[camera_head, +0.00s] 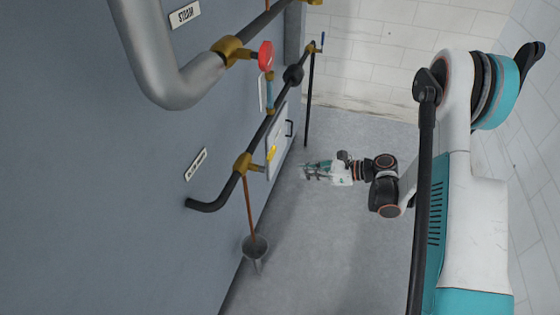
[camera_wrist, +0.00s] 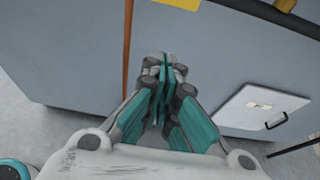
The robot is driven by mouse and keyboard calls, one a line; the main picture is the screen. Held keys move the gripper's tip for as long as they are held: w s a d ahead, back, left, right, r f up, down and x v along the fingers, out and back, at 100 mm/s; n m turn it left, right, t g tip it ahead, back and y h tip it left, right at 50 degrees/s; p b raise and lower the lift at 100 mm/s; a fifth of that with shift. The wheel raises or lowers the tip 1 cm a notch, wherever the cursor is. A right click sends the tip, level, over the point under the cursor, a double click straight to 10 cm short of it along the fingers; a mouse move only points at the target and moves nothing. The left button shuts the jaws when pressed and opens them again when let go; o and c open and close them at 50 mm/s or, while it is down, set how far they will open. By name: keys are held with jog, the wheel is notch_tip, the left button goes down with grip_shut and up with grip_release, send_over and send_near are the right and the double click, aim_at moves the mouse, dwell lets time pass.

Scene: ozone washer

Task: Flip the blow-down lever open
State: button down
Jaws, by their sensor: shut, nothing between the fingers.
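A yellow lever (camera_head: 271,153) sits by a brass valve (camera_head: 243,165) on the dark pipe along the grey cabinet. It seems to be the blow-down lever, but the label (camera_head: 196,163) beside it is too small to read surely. A yellow piece, likely the same lever, shows at the top edge of the wrist view (camera_wrist: 180,3). My gripper (camera_head: 304,169) is to the right of the lever in the head view, apart from it. In the wrist view its fingers (camera_wrist: 165,60) are together and empty, pointing toward the cabinet, below the yellow piece.
A thin copper pipe (camera_head: 251,215) drops from the valve to a grey funnel (camera_head: 255,247). A white panel with a black handle (camera_wrist: 262,108) is on the cabinet. Open floor lies right of the cabinet.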

aim_at(268, 159)
jog(key=b+x, duration=0.4)
jog(key=x, duration=0.6)
jog(key=shift+r, duration=1.95)
